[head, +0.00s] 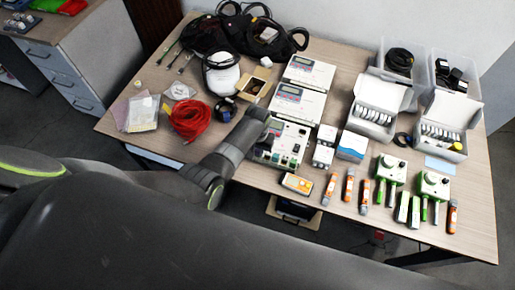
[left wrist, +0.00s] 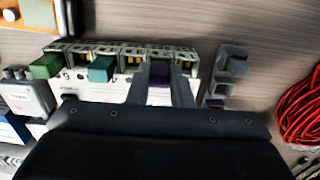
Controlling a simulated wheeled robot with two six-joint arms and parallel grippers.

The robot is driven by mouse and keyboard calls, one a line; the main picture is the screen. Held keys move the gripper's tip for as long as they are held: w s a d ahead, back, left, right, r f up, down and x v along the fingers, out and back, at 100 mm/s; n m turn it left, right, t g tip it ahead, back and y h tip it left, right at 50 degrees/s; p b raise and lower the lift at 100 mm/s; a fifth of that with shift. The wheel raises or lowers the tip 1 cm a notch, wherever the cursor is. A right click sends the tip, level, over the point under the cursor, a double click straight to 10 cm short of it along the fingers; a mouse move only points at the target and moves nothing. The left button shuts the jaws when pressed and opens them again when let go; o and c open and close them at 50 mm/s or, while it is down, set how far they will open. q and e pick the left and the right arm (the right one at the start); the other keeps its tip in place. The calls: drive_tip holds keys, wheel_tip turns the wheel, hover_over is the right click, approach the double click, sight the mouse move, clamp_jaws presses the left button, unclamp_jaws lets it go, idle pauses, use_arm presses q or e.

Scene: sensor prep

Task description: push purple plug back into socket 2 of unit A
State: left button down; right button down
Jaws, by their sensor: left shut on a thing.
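The purple plug (left wrist: 159,76) shows in the left wrist view at the row of sockets along the edge of a white unit (left wrist: 128,92). My left gripper (left wrist: 161,88) is shut on it, with one grey finger on each side. How deep the plug sits is not clear. A green plug (left wrist: 46,67) and a teal plug (left wrist: 101,69) stand in the same row, to the left. In the head view the unit (head: 291,133) is the front one of a column, and my left arm reaches over its left side. The fingertips and the purple plug are hidden there. My right gripper is not in view.
Two more white units (head: 297,102) (head: 308,72) stand behind. Red cable (head: 190,118) lies to the left; it also shows in the left wrist view (left wrist: 299,112). A grey block (left wrist: 232,62) is close right of the gripper. A yellow-orange meter (head: 297,184) lies in front.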

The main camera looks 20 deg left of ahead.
use_arm(q)
drive_tip(key=shift+f, duration=0.1)
drive_tip(key=c, duration=1.1)
unclamp_jaws()
drive_tip(key=shift+o, duration=0.2)
wheel_tip(320, 180, up, 3)
drive_tip(key=p, duration=0.3)
drive_tip(key=shift+r, duration=2.05)
